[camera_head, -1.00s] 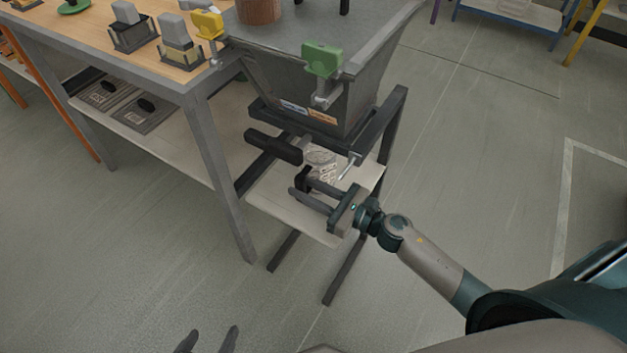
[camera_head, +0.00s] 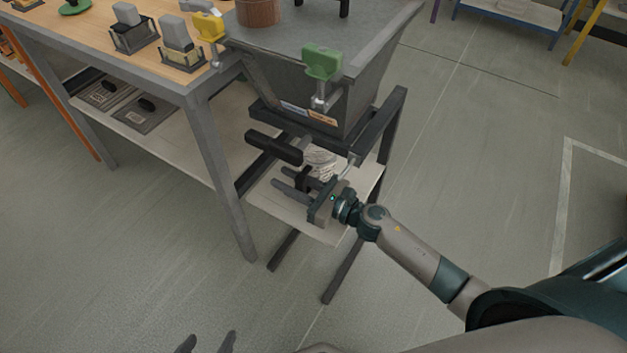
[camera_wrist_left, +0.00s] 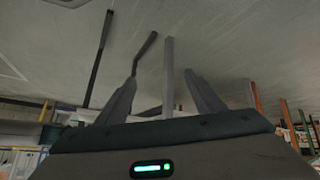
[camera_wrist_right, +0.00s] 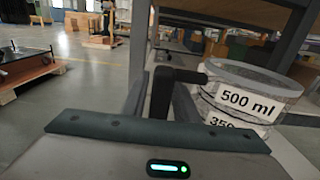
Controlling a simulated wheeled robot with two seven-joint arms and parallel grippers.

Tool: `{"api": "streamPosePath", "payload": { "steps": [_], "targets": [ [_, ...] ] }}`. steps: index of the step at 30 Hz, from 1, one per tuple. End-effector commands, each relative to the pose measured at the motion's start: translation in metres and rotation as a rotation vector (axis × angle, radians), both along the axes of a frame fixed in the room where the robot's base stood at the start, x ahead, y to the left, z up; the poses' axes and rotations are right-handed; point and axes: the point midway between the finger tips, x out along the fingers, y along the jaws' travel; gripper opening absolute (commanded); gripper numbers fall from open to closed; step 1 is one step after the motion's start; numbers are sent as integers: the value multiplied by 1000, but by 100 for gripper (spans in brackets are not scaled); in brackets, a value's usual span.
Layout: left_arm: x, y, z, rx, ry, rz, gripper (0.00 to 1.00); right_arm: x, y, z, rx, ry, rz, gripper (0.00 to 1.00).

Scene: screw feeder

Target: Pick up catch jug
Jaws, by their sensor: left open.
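The catch jug (camera_head: 322,158) is a clear round jug standing on the low shelf under the grey hopper. In the right wrist view the jug (camera_wrist_right: 245,95) shows a "500 ml" label and a black handle (camera_wrist_right: 178,75) on its left side. My right gripper (camera_head: 273,178) is at the jug, and its fingers (camera_wrist_right: 162,95) lie on either side of the handle's upright part. I cannot tell whether they press on it. My left gripper (camera_head: 208,342) is open and empty at the bottom edge of the head view, far from the jug.
The hopper (camera_head: 370,75) overhangs the jug, with a green-handled clamp (camera_head: 322,62) on its front and a yellow one (camera_head: 207,26) at the left. A black bar (camera_head: 273,147) juts out beside the jug. Dark stand legs and a workbench leg (camera_head: 222,170) flank the shelf (camera_head: 290,208). Floor in front is clear.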

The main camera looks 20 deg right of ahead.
Motion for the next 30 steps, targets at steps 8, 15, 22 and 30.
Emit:
{"api": "streamPosePath", "payload": {
  "steps": [8,15,22,30],
  "targets": [
    [0,-1,0,-1,-1,-1,62,0,0,1,0,-3,0,0],
    [0,-1,1,-1,0,-1,62,0,0,2,-1,-2,0,0],
    [-5,3,1,16,30,-2,62,0,0,17,-3,-5,2,0],
    [-8,16,-8,57,85,4,62,-10,-8,34,-1,1,0,0]
  ]
}}
